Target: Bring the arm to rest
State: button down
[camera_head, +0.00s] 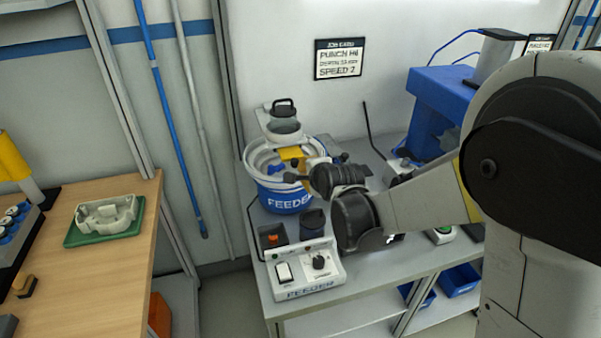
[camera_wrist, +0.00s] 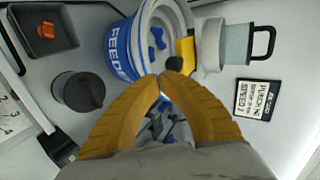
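My gripper (camera_wrist: 160,79) has two ribbed yellow fingers. In the wrist view their tips meet with nothing seen between them. In the head view my gripper (camera_head: 300,176) is at the near right side of the blue and white bowl feeder (camera_head: 286,199), its fingers partly hard to make out. The feeder bowl (camera_wrist: 120,48) lies just beyond the fingertips in the wrist view. A dark round knob (camera_wrist: 174,64) shows close to the right fingertip; I cannot tell whether they touch. My arm reaches in from the right over the grey bench.
The feeder control box (camera_head: 305,271), a dark cup (camera_head: 313,222) and a small black tray with an orange part (camera_head: 272,237) stand near my gripper. A blue machine (camera_head: 437,105) stands behind. A wooden table (camera_head: 115,270) is at left, with floor between.

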jog(key=p+v, duration=0.3)
jog(key=v, duration=0.8)
jog(key=s+d+f+n+g+h+b, duration=0.1)
jog(key=s+d+n, duration=0.3)
jog(key=s, duration=0.4)
jog(key=s+d+f+n+g+h+b, duration=0.1)
jog(key=s+d+n+b, duration=0.2)
jog(key=s+d+n, duration=0.2)
jog(key=s+d+f+n+g+h+b, duration=0.1)
jog(key=s+d+n, duration=0.4)
jog(key=s, duration=0.6)
jog(key=shift+s+d+f+g+h+b, duration=0.2)
jog(key=shift+f+g+h+b, duration=0.1)
jog(key=shift+f+g+b, duration=0.3)
